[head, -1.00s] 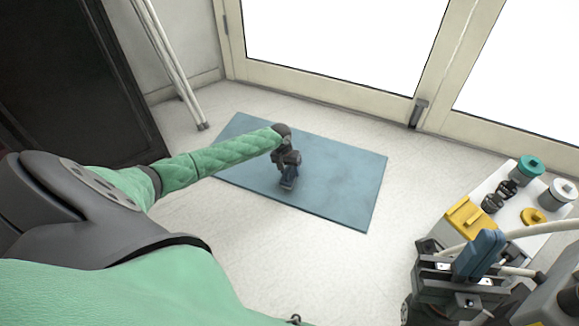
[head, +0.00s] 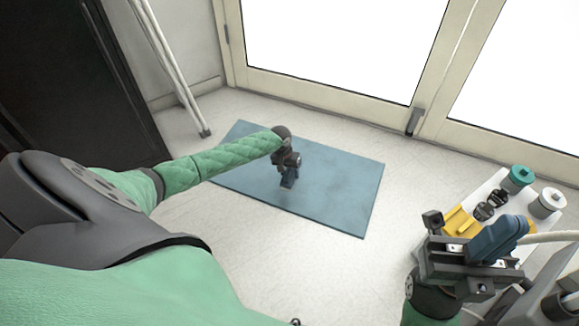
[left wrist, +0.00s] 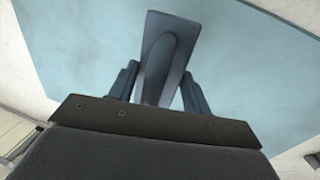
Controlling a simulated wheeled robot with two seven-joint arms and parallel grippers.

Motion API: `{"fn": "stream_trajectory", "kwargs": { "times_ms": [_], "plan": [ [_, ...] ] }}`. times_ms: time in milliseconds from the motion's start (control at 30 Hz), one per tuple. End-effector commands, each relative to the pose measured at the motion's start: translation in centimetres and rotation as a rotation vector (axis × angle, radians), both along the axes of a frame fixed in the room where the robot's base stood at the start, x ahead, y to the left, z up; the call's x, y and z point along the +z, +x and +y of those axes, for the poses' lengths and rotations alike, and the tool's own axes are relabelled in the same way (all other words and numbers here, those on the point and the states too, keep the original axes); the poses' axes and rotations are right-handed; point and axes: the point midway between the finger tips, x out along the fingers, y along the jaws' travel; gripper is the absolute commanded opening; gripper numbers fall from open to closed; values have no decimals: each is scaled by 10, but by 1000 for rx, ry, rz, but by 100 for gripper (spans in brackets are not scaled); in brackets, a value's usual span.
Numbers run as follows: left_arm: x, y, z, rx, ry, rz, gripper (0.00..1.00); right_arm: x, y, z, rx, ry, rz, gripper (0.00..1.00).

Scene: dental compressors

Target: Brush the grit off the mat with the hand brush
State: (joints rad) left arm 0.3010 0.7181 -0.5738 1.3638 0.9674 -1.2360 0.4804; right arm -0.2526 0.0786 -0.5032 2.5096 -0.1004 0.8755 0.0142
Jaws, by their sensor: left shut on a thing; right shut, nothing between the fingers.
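The blue mat (head: 335,185) lies flat on the floor in front of the glass doors. My left gripper (head: 289,180) is over the mat's left-middle part, pointing down. In the left wrist view its two blue fingers (left wrist: 158,88) are shut on the grey-blue hand brush (left wrist: 170,40), whose far end lies over the mat. I cannot tell if the bristles touch the mat; they are hidden. No separate grains of grit can be made out. My right gripper (head: 498,238) is shut and empty at the right, away from the mat.
A white cart top (head: 480,190) at the right, beside my right gripper, carries a teal-topped jar (head: 519,178), a white-topped jar (head: 547,202), dark fittings and a yellow item (head: 459,222). White poles (head: 172,70) and a dark cabinet (head: 70,80) stand at the left. Floor around the mat is clear.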

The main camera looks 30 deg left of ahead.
Motion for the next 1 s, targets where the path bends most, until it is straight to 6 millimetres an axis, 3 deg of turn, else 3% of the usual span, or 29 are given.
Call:
{"fn": "stream_trajectory", "kwargs": {
  "times_ms": [33, 200, 700, 867, 1000],
  "plan": [
    [9, 0, 0, 0, 0, 0, 20, 11, 0, -1, 1, 11, -6, 0],
    [18, 0, 0, 0, 0, 0, 20, 24, -2, -5, 11, 39, -17, 0],
    [24, 3, 0, 0, 0, -2, 20, 25, -3, -6, 16, 44, -5, 0],
    [57, 21, -1, 0, 0, -4, 20, 36, -5, -6, 15, 44, 18, 0],
    [106, 50, -9, -3, 0, -6, 20, 49, -7, -7, 11, 43, 58, 0]
  ]
}}
